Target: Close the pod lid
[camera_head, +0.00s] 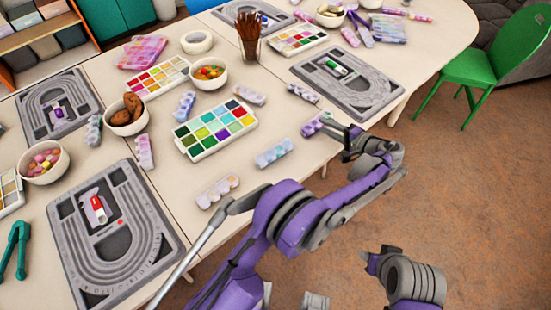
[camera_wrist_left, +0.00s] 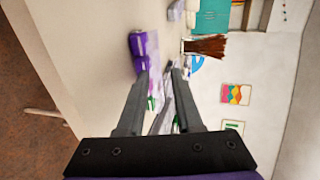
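A purple pod (camera_head: 315,124) with several small compartments lies near the table's right front edge. In the left wrist view, a purple pod (camera_wrist_left: 144,48) shows beyond the left fingertip; I cannot tell how its lids stand. My left gripper (camera_head: 338,129) is just right of the pod in the head view. In the left wrist view its fingers (camera_wrist_left: 160,75) are apart with nothing clearly held between them. Any contact with the pod is unclear. A dark gripper part (camera_head: 372,258) at the lower right looks like my right gripper, over the floor; its fingers are unclear.
Similar pods lie nearby, one blue (camera_head: 274,152) and one whitish (camera_head: 217,191). A grey bead board (camera_head: 375,97) lies behind the purple pod. A paint palette (camera_head: 190,145) and a brush cup (camera_head: 249,50) stand farther left. A green chair (camera_head: 490,65) stands right of the table.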

